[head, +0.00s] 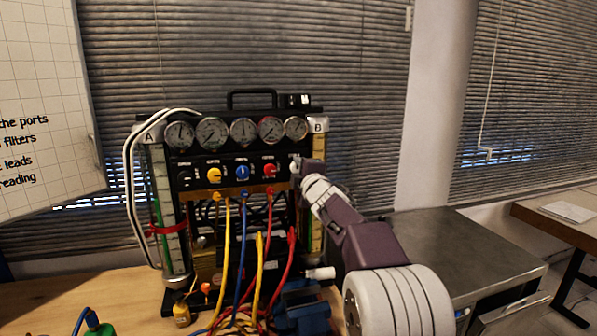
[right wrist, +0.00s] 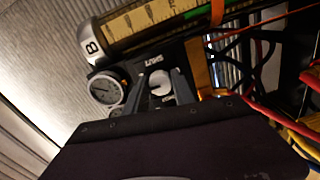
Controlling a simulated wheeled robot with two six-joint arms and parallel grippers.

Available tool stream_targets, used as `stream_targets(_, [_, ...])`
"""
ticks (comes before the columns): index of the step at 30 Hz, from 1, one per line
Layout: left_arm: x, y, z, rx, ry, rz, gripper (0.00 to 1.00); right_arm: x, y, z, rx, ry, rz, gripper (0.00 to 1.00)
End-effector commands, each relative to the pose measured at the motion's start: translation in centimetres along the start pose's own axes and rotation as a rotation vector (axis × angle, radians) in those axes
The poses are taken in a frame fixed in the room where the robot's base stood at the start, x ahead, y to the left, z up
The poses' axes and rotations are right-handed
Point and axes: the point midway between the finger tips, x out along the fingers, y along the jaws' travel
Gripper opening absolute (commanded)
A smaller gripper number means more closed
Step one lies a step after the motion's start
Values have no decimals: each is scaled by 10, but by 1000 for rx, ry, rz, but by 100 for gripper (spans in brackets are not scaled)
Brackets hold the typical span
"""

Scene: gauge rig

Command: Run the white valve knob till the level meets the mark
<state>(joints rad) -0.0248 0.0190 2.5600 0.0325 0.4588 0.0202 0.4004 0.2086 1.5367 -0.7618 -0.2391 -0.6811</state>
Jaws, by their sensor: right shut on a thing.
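The black gauge rig (head: 225,150) stands upright on the wooden bench. My right gripper (head: 296,166) reaches to the right end of its knob row, and its arm covers that part of the panel in the head view. In the right wrist view my right gripper (right wrist: 163,88) has its fingers on either side of the white valve knob (right wrist: 160,82) and is shut on it. Column A (head: 165,210) stands at the left with a red band. My left gripper is out of view.
Yellow (head: 214,175), blue (head: 242,171) and red (head: 269,170) knobs sit left of my right gripper, below several round gauges. Yellow, blue and red leads hang in front of the rig. A blue object (head: 302,308) stands at the front. A grey cabinet top (head: 450,240) is at the right.

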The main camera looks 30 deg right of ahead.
Motion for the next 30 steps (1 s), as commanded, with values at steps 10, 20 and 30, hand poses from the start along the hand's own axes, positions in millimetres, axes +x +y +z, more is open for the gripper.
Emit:
stream_targets(10, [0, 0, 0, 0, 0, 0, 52, 0, 0, 0, -2, 0, -1, 44])
stream_targets(20, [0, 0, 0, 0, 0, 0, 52, -1, 0, 0, -1, 0, 0, 52])
stream_targets(30, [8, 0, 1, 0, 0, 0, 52, -57, 0, 0, -2, -1, 2, 52])
